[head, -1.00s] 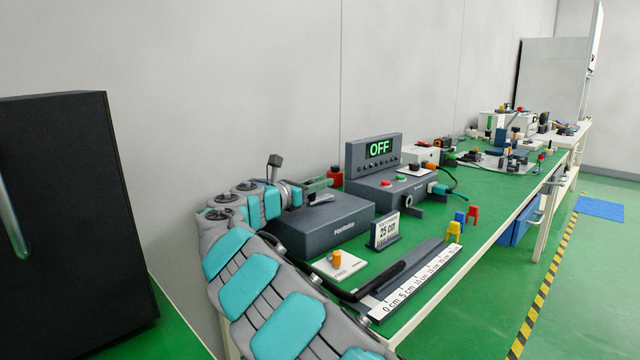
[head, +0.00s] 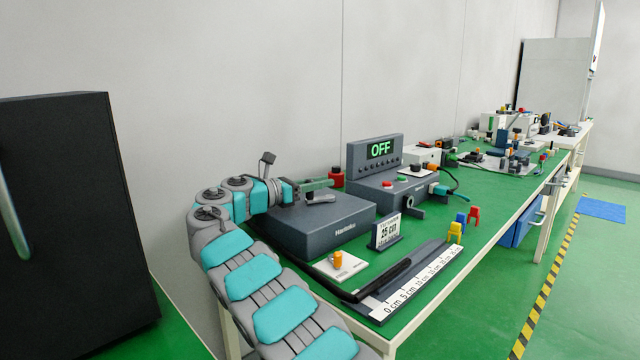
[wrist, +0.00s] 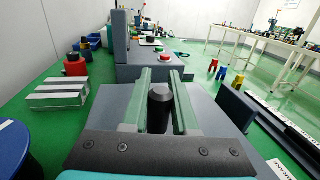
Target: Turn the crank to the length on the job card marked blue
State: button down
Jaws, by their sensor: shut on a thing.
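The grey feeder box (head: 335,231) stands on the green bench, with a short grey crank arm (head: 320,199) on its top. My gripper (head: 322,184) is low over the box. In the wrist view, its two greenish fingers (wrist: 160,98) lie on both sides of the crank's dark upright knob (wrist: 160,95) and are shut on it. The job card (head: 388,232) stands in front of the box and reads about 25 cm; its smaller line is too small to read. A ruler (head: 425,282) marked in cm lies at the bench's front, with a black strand (head: 385,280) along it.
An orange knob on a white plate (head: 340,265) sits before the box. A control unit (head: 385,192) with a display (head: 380,149) reading OFF stands behind right. Yellow, blue and red clips (head: 461,225) stand near the front edge. A black cabinet (head: 75,220) is at left.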

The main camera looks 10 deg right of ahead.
aim_at(320, 197)
jog(key=shift+f, duration=0.1)
dwell(0.3)
jog(key=c, duration=0.7)
grip_release()
jog(key=shift+r, duration=0.2)
jog(key=shift+r, duration=1.65)
jog(key=shift+s+d+r+b, duration=0.1)
jog(key=shift+s+b, duration=0.65)
jog(key=shift+s, duration=0.7)
jog(key=shift+s+r, duration=0.1)
jog(key=shift+s, duration=0.25)
jog(key=shift+s+d+r+b, duration=0.15)
jog(key=shift+s+b, duration=0.1)
jog(key=shift+s, duration=1.8)
jog(key=shift+s+r+b, duration=0.2)
jog(key=shift+s+b, duration=0.1)
jog(key=shift+s, duration=1.8)
jog(key=shift+s+d+r+b, duration=0.15)
jog(key=shift+s+b, duration=0.1)
jog(key=shift+s, duration=1.8)
